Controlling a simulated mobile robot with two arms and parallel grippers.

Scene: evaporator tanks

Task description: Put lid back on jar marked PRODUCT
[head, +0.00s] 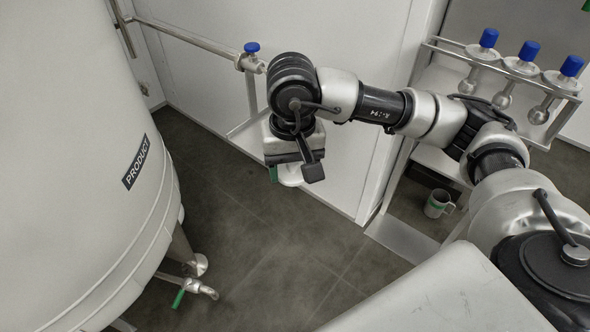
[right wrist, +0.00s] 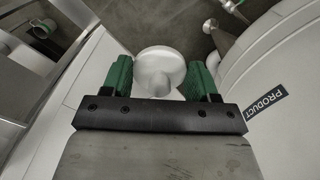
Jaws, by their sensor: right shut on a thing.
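My right gripper (head: 293,172) points down over the floor, to the right of a big pale tank (head: 75,110) with a black PRODUCT label (head: 136,162). It is shut on a round white lid (head: 290,180), which sits between the fingers. In the right wrist view the green finger pads (right wrist: 160,76) are on either side of the lid (right wrist: 160,62), and its rounded knob faces the camera. The labelled tank (right wrist: 285,75) is at the right there. No separate jar marked PRODUCT shows, and the tank's top is out of frame. My left gripper is not in view.
A horizontal pipe with a blue-handled valve (head: 251,48) runs behind my right wrist. A rack with blue-capped fittings (head: 520,68) is at the upper right. A green-handled drain valve (head: 180,297) projects below the tank.

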